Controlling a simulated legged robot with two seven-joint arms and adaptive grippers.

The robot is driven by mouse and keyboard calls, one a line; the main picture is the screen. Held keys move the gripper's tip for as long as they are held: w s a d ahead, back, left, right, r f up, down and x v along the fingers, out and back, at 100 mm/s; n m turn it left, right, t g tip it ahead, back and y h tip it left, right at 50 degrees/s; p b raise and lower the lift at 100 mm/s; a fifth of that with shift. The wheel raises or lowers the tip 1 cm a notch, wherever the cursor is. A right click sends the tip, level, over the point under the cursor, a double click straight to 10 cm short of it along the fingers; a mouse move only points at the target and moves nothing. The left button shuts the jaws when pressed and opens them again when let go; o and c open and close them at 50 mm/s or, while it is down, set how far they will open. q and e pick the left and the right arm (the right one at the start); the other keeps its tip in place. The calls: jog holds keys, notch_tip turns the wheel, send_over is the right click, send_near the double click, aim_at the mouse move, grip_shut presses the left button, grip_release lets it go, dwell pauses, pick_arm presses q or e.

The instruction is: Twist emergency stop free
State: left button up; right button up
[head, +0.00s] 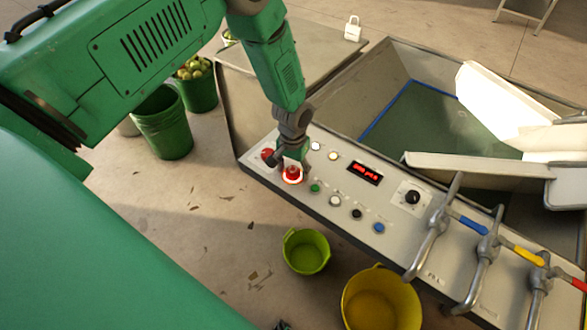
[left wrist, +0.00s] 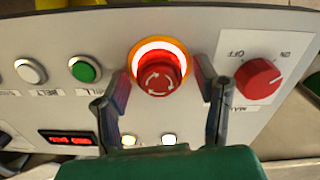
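The emergency stop (head: 292,173) is a red mushroom button with a lit ring, on the sloped grey control panel (head: 312,203). In the left wrist view the emergency stop (left wrist: 158,74) shows white turning arrows on its cap and a glowing yellow-white collar. My left gripper (head: 289,157) is over the button in the head view. In the left wrist view its two fingers (left wrist: 163,92) stand open, one on each side of the button, with gaps visible. I see no contact. A small dark shape at the bottom edge of the head view may be part of my right gripper.
A red rotary switch (left wrist: 259,79) marked ON and OFF sits close beside the button. A green button (left wrist: 84,69) and a white one (left wrist: 30,71) are on the other side. Lever valves (head: 432,235) stand farther right. Green (head: 306,252) and yellow (head: 380,300) buckets stand below the panel.

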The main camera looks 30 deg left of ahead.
pick_arm(q)
jog(key=c, duration=1)
jog(key=shift+m, duration=0.3)
jog(key=m+b, duration=0.1)
jog(key=m, duration=0.2)
jog(key=shift+w+m+b, duration=0.1)
jog(key=shift+m+b, duration=0.3)
jog(key=shift+m, duration=1.6)
jog(key=shift+r, duration=0.1)
